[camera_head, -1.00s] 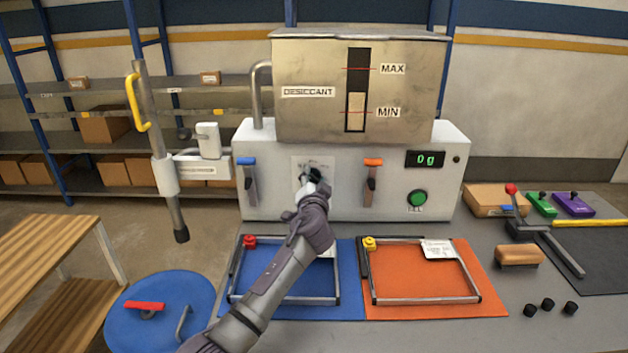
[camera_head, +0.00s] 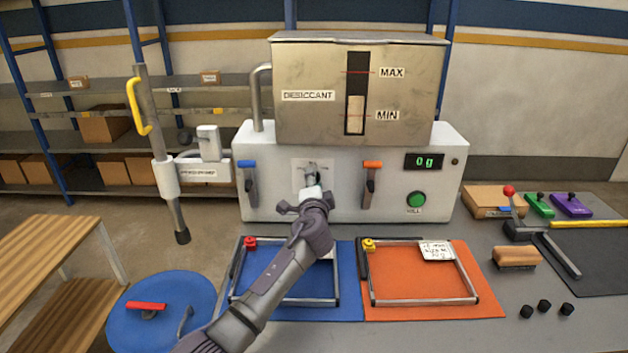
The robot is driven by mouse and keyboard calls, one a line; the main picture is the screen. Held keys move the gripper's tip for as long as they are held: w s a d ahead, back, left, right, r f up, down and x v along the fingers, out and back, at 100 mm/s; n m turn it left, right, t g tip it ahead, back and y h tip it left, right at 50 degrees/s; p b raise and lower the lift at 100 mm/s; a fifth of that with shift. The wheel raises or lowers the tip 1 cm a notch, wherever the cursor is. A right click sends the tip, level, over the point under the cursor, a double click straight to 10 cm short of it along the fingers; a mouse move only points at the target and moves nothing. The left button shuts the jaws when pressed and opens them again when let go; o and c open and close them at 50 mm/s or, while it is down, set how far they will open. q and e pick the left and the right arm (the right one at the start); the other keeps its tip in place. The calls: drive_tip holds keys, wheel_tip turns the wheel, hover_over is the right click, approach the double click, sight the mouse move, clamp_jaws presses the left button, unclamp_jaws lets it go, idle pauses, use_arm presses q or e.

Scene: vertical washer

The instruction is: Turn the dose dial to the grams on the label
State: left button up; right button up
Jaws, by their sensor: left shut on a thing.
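The dose dial (camera_head: 313,176) is on the white front of the dispenser (camera_head: 286,210), between the blue and orange levers. My left gripper (camera_head: 312,188) reaches up from below and is shut on the dial, hiding most of it and its markings. The display (camera_head: 425,161) reads 0 g. A white label (camera_head: 436,251) with handwriting lies at the back right of the frame on the orange mat; its text is too small to read. Another white label at the blue mat is mostly hidden behind my left arm. My right gripper is not in view.
The blue-handled lever (camera_head: 249,185) and orange-handled lever (camera_head: 371,185) flank the dial closely. A green button (camera_head: 416,200) is below the display. Metal frames lie on the blue mat (camera_head: 345,309) and orange mat (camera_head: 420,312). A brush (camera_head: 516,257) and black caps lie at right.

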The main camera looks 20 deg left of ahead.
use_arm(q)
drive_tip(key=shift+f+m+p, duration=0.1)
drive_tip(key=shift+m+p, duration=0.35)
drive_tip(key=shift+m, duration=1.15)
drive_tip(key=o, duration=1.1)
drive_tip(key=shift+o, duration=0.2)
drive_tip(key=v, duration=1.2)
